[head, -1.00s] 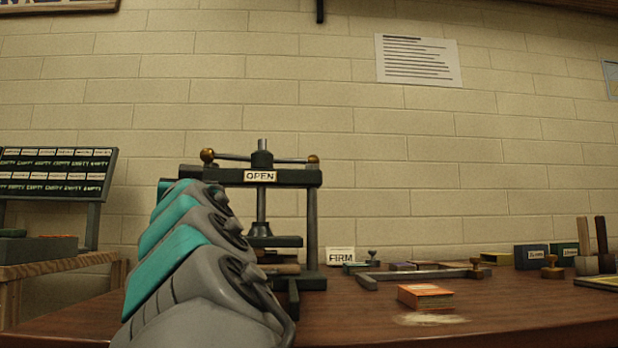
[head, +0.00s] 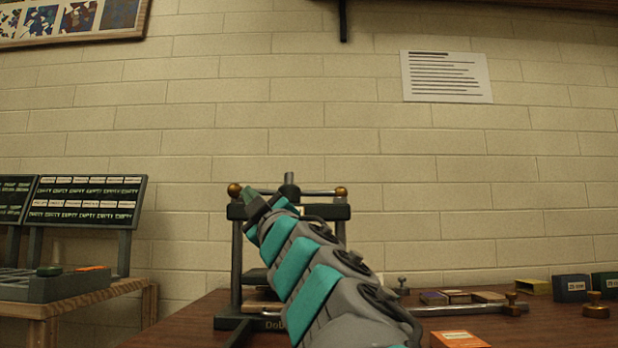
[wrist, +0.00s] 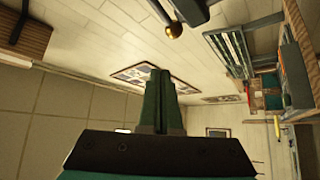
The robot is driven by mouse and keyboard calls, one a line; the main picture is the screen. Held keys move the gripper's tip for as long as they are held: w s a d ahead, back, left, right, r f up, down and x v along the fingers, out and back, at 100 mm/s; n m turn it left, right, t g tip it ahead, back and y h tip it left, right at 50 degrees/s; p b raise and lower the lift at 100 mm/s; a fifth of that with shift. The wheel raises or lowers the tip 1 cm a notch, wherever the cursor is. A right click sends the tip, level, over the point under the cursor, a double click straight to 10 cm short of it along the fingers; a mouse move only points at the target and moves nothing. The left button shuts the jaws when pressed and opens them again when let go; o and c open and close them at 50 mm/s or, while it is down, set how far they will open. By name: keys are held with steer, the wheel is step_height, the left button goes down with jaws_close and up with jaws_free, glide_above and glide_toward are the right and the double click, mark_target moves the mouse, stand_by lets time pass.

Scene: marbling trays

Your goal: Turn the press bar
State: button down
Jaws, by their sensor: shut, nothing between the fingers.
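The press (head: 235,265) stands on the dark wooden table, a dark frame with a thin metal press bar (head: 315,191) across its top. The bar has a brass ball at each end, the left ball (head: 234,189) and the right ball (head: 341,191). My gripper (head: 250,196) is shut and empty, in front of the press's top near the left ball. My arm hides the middle of the press. In the wrist view, the shut fingers (wrist: 158,76) point towards one brass ball (wrist: 173,28), with a visible gap between them.
An orange block (head: 458,339) lies at the table's front, right of my arm. A rack of "EMPTY" labels (head: 85,213) stands at left above a wooden side table (head: 150,300).

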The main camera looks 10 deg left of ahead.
mark_target(233, 194)
steer(key=d+f+n+g+y+p, duration=0.35)
steer(key=n+g+p, duration=0.35)
steer(key=n, duration=0.8)
steer(key=w+a+r+p, duration=0.2)
steer(key=w+a+r, duration=0.3)
steer(key=w+a, duration=0.3)
steer(key=shift+a+g+h, duration=0.3)
steer(key=shift+a+h, duration=0.15)
steer(key=shift+a, duration=0.45)
steer(key=shift+w, duration=0.15)
steer(key=shift+w+a+m+t+h, duration=0.35)
steer(key=shift+m+t, duration=0.25)
steer(key=shift+t, duration=0.2)
steer(key=shift+w+a+m+t+h, duration=0.2)
steer(key=shift+m+t+h, duration=0.15)
steer(key=shift+t, duration=0.15)
